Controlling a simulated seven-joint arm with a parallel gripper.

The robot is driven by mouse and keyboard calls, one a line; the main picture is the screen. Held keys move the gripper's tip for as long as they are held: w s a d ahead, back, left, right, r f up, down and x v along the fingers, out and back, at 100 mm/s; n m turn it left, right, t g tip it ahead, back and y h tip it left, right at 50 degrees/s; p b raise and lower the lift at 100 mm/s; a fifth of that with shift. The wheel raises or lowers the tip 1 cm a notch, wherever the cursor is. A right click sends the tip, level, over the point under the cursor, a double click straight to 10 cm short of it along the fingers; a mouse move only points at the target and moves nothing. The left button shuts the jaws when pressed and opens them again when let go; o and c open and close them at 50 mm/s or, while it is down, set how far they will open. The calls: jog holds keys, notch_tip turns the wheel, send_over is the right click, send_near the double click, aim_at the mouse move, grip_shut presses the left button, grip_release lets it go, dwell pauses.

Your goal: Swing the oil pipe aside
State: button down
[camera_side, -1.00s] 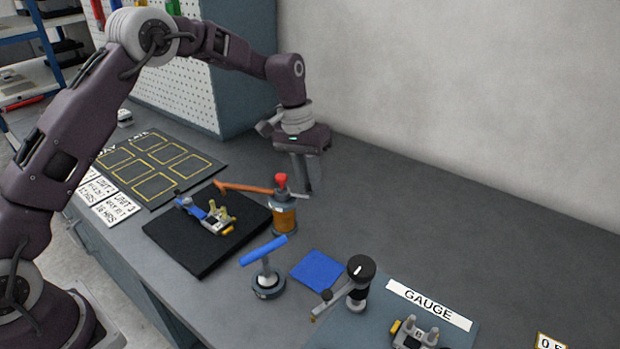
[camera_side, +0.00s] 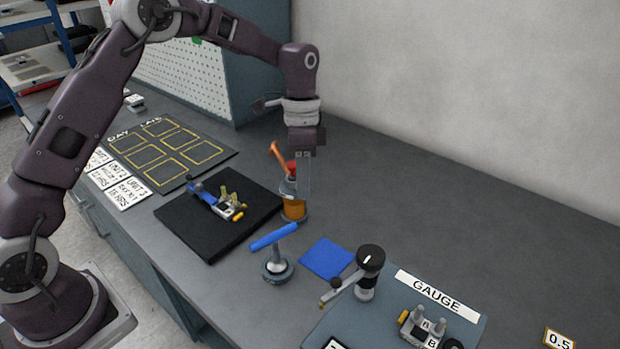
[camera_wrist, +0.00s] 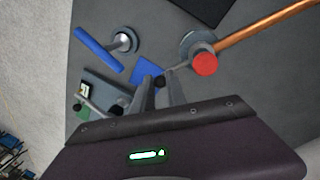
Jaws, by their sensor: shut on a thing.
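The copper oil pipe (camera_side: 277,155) sticks out from the top of an amber oil cup (camera_side: 294,209) with a red cap (camera_side: 291,167). In the side view it points up and back, clear of the black pad (camera_side: 192,238). In the wrist view the pipe (camera_wrist: 265,28) runs to the upper right from the red cap (camera_wrist: 205,64). In the wrist view my gripper (camera_wrist: 162,84) is shut on the dark end of a thin grey lever (camera_wrist: 180,67) that leads to the cap.
A blue-handled clamp part (camera_side: 225,206) lies on the black pad. A blue T-handle (camera_side: 274,238) stands in front, beside a blue square (camera_side: 327,258). A gauge plate (camera_side: 390,290) with a dial post (camera_side: 369,268) is at right. The bench behind the cup is clear.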

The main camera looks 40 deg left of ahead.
jog(key=shift+s+a+m+g+y, duration=0.15)
jog(key=shift+s+a+m, duration=0.25)
jog(key=shift+m, duration=0.65)
jog(key=shift+s+a+m+g+y, duration=0.1)
jog(key=shift+s+a+m+y, duration=0.2)
jog(key=shift+m, duration=0.7)
jog(key=shift+s+a+m+g+y, duration=0.1)
jog(key=shift+s+a+m, duration=0.35)
jog(key=shift+m, duration=0.6)
jog(key=c, duration=1.3)
grip_release()
jog(key=shift+c, duration=0.2)
jog(key=v, duration=0.7)
